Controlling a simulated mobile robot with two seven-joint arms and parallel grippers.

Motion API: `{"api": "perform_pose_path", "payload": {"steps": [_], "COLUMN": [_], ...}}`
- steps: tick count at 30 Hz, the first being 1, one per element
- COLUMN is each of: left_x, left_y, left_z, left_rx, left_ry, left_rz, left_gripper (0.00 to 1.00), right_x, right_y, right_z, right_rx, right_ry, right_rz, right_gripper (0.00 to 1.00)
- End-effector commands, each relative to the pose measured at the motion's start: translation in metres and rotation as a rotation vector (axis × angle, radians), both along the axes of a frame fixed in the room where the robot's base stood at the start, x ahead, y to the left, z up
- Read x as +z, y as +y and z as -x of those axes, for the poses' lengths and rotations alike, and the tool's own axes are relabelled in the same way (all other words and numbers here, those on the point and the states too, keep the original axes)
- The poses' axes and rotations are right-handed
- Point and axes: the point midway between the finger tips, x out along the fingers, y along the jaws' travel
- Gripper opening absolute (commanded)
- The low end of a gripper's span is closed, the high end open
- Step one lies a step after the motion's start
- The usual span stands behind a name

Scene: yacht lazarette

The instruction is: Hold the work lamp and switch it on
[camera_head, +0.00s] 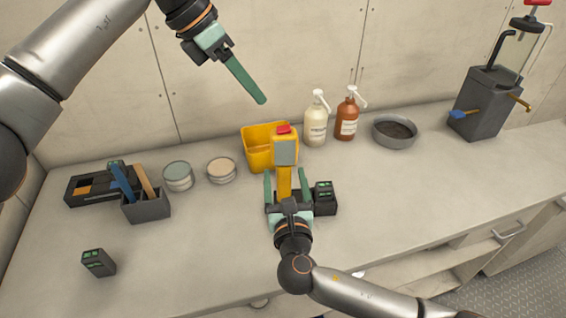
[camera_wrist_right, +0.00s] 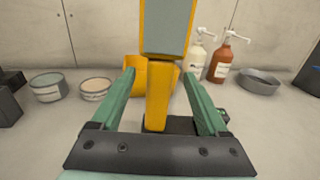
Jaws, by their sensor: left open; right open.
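The yellow work lamp (camera_head: 284,180) stands upright on the counter, with a grey panel on its head and a red part on top. It also shows in the right wrist view (camera_wrist_right: 158,95), where its top is cut off. My right gripper (camera_head: 286,174) is open, with one green finger on each side of the lamp's yellow stem. In the right wrist view gaps show between the stem and both fingers (camera_wrist_right: 160,90). My left gripper (camera_head: 260,98) is open and empty, high above the counter behind and left of the lamp, its fingers seen edge-on.
A yellow bin (camera_head: 257,150) stands just behind the lamp. A black block (camera_head: 325,198) sits close right of it. Two pump bottles (camera_head: 316,122) (camera_head: 347,116) and a grey bowl (camera_head: 395,132) stand behind right. Tins (camera_head: 178,177) and a tool holder (camera_head: 146,207) are left. The front left counter is mostly clear.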

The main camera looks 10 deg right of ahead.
Motion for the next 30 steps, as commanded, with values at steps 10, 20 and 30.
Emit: {"api": "perform_pose_path", "payload": {"steps": [10,20,30], "left_x": [0.000,0.000,0.000], "left_y": [0.000,0.000,0.000], "left_z": [0.000,0.000,0.000], "left_rx": [0.000,0.000,0.000], "left_ry": [0.000,0.000,0.000], "left_rz": [0.000,0.000,0.000], "left_gripper": [0.50,0.50,0.50], "right_x": [0.000,-0.001,0.000], "right_y": [-0.008,-0.009,-0.009], "right_z": [-0.052,-0.060,-0.060], "right_rx": [0.000,0.001,0.001], "right_ry": [0.000,0.002,0.002], "right_rz": [-0.002,-0.002,-0.002], "right_gripper": [0.78,0.78,0.51]}}
